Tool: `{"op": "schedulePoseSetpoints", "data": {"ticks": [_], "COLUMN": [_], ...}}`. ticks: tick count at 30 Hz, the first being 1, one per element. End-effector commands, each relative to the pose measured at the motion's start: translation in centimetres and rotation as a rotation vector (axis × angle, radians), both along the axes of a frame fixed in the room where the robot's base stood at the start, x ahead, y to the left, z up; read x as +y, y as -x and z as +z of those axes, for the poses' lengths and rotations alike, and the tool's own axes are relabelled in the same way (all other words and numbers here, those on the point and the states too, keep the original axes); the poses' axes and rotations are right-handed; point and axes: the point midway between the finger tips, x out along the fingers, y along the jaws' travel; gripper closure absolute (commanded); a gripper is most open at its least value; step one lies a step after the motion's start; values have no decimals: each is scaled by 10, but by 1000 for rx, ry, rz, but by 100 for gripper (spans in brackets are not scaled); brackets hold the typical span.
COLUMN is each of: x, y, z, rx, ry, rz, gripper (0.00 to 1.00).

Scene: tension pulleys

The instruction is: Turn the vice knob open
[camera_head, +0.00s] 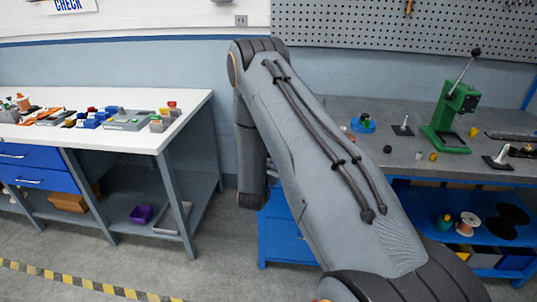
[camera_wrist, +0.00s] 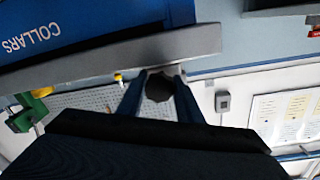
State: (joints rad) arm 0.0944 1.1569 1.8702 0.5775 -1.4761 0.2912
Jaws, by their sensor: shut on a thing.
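My gripper (camera_wrist: 159,82) shows in the wrist view with its two blue-grey fingers on either side of a dark, rounded thing (camera_wrist: 158,90). It looks shut on this thing, which may be the vice knob; its shape is too dark to be sure. In the head view my grey arm fills the middle, and my gripper and whatever it holds are hidden behind it. I cannot make out a vice for certain in either view.
A grey bench (camera_head: 400,165) at the right bears a green press (camera_head: 453,115), a small blue piece (camera_head: 362,123) and small parts. A white table (camera_head: 150,138) with blocks stands at the left. A blue panel marked COLLARS (camera_wrist: 60,30) and a grey edge (camera_wrist: 100,60) lie close in the wrist view.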

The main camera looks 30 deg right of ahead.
Motion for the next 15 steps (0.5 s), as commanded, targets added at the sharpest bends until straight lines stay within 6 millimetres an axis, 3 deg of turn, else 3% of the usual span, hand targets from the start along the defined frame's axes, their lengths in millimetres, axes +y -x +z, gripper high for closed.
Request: {"op": "schedulePoseSetpoints", "data": {"ticks": [15], "x": [-1], "y": [0], "z": [-3], "rx": [178], "ry": [261], "rz": [-1], "gripper": [90]}}
